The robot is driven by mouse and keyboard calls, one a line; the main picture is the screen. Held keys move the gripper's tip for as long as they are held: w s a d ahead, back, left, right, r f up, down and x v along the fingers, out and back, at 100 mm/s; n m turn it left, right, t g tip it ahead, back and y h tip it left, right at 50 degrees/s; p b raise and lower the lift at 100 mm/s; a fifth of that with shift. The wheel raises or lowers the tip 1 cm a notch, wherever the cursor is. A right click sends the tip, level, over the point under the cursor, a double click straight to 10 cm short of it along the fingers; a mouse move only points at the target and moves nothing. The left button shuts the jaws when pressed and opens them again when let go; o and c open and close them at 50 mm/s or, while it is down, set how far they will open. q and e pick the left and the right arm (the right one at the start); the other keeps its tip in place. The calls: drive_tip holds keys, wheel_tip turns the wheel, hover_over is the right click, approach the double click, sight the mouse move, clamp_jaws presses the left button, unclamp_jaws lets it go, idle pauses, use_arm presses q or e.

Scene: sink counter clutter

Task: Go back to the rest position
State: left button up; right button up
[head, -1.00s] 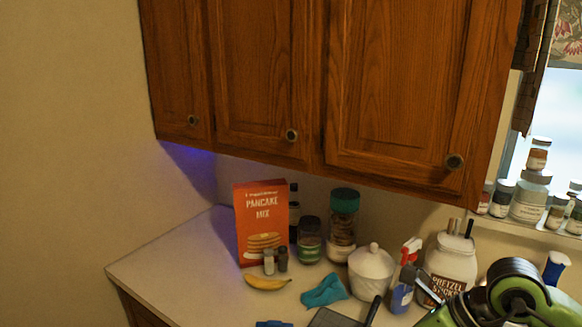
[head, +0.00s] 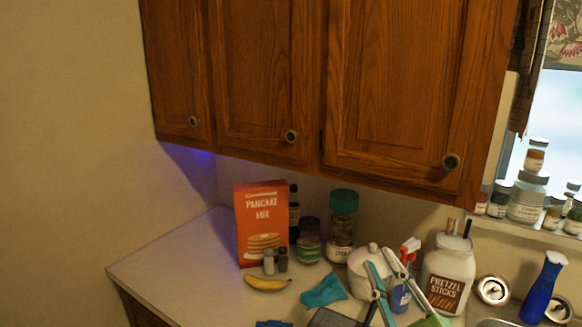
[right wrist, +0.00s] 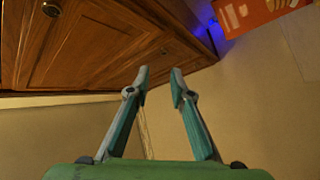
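My right gripper (head: 378,258) comes up from the bottom right of the head view, in front of the white lidded jar (head: 365,286) and a spray bottle (head: 399,298). Its two teal and grey fingers are apart with nothing between them. The right wrist view shows the same open, empty fingers (right wrist: 160,72), with the wooden cabinet and bare wall beyond. My left gripper is in neither view.
Wooden cabinets (head: 262,85) hang above the counter (head: 175,262). The counter's left part is clear.

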drive_tip(key=s+d+f+m+g+h, duration=0.3)
drive_tip(key=s+d+f+m+g, duration=0.15)
drive_tip(key=f, duration=0.75)
drive_tip(key=s+d+f+m+g+h, duration=0.3)
drive_tip(key=f+m+g, duration=0.15)
drive_tip(key=f, duration=0.75)
drive_tip(key=s+a+f+m+g+y, duration=0.1)
drive_tip(key=s+a+f+g, duration=0.1)
drive_tip(key=s+f+g, duration=0.5)
drive_tip(key=s+a+f+m+g, duration=0.1)
drive_tip(key=s+f, duration=0.4)
drive_tip(key=s, duration=0.6)
wheel_tip(320, 180, down, 30)
drive_tip(key=s+r+g+b, duration=0.1)
drive_tip(key=g+b, duration=0.1)
drive_tip(key=b, duration=0.3)
drive_tip(key=s+d+f+b, duration=0.1)
drive_tip(key=s+f+b, duration=0.1)
drive_tip(key=s+f, duration=0.7)
drive_tip(key=s+d+f+g+b, duration=0.1)
drive_tip(key=s+d+f+b, duration=0.1)
drive_tip(key=s+f, duration=0.7)
wheel_tip(320, 180, down, 6)
drive_tip(key=shift+r+n+b, duration=0.25)
drive_tip(key=shift+n+b, duration=0.15)
drive_tip(key=shift+b, duration=0.15)
